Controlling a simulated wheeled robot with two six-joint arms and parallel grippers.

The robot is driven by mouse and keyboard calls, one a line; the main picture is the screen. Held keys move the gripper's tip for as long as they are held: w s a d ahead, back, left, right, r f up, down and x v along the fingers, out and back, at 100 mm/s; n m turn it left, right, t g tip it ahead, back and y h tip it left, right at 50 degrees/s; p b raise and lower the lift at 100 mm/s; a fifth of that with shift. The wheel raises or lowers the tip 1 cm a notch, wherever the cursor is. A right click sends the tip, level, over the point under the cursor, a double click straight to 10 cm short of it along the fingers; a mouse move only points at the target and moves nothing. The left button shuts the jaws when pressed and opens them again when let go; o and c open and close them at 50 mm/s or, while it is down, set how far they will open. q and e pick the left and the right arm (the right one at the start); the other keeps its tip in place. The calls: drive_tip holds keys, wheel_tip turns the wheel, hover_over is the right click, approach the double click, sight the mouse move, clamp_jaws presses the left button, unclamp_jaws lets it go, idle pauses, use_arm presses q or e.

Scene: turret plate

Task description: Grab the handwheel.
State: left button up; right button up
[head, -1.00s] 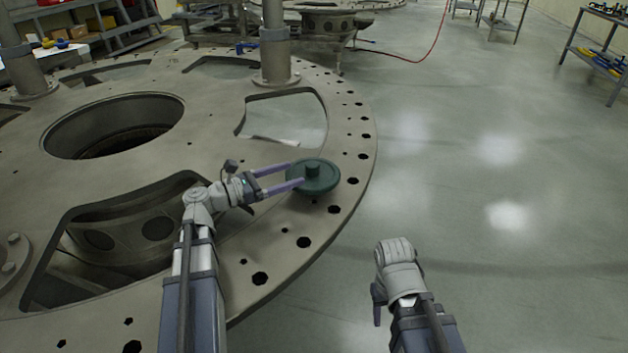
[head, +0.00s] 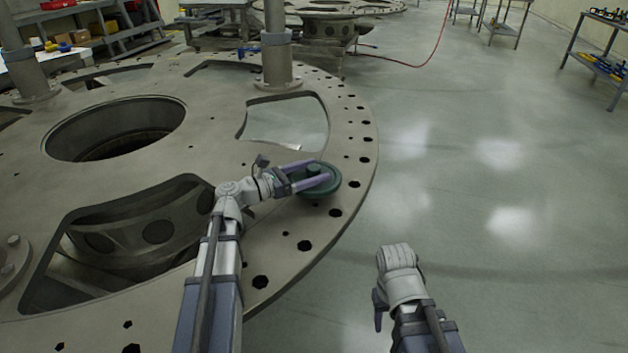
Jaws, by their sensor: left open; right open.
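The dark green handwheel (head: 322,190) lies flat on the turret plate near its outer rim, with a short round hub (head: 314,170) standing up in its middle. My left gripper (head: 322,173) is open over the handwheel, its two purple fingers on either side of the hub. I cannot tell whether the fingers touch the hub. The fingers and gripper body cover part of the wheel's left side. My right gripper (head: 378,310) hangs over the floor to the right of the plate, away from the handwheel; its fingers are mostly hidden behind its wrist.
The big grey turret plate (head: 220,150) has wide cut-outs, a round central opening (head: 115,128) and rim holes. A vertical post (head: 277,60) stands behind the handwheel. Open floor (head: 480,200) lies to the right. Shelves (head: 600,50) stand far off.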

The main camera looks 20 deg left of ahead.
use_arm(q)
drive_tip(key=shift+w+d, duration=0.2)
drive_tip(key=shift+s, duration=0.1)
clamp_jaws()
idle(0.5)
idle(0.7)
